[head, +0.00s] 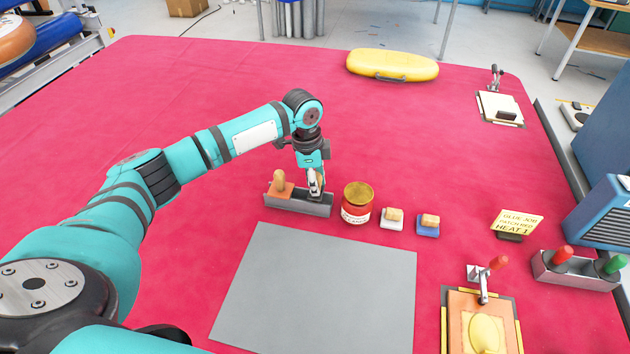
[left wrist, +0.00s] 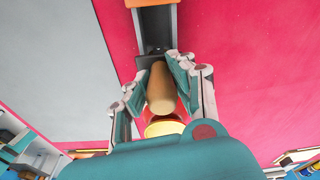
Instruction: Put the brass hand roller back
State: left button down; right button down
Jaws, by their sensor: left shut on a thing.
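My left gripper (head: 315,190) is over the right part of a grey metal holder (head: 285,206). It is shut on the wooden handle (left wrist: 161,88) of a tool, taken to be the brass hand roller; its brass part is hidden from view. In the left wrist view the fingers (left wrist: 160,82) stand on both sides of the handle, and the grey channel of the holder (left wrist: 155,28) lies just beyond it. I cannot tell whether the roller touches the holder. An orange tool with a wooden knob (head: 279,184) sits in the holder's left part. My right gripper is not in view.
A red glue can (head: 357,204) stands close right of the holder. Beyond it are two small wood-topped blocks (head: 392,218) (head: 428,225) and a yellow sign (head: 517,222). A grey sheet (head: 315,295) lies in front. The red table's left side is clear.

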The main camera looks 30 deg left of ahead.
pick_arm(q)
jog(key=shift+f, duration=0.25)
jog(key=shift+f, duration=0.1)
jog(key=shift+f, duration=0.25)
jog(key=c, duration=1.1)
grip_release()
jog(key=shift+f, duration=0.1)
jog(key=r, duration=0.4)
jog(key=a+r+b, duration=0.1)
jog(key=r, duration=0.8)
jog(key=shift+s+a+b, duration=0.15)
jog(key=shift+s+b, duration=0.15)
jog(key=shift+b, duration=0.1)
jog(key=shift+f, duration=0.15)
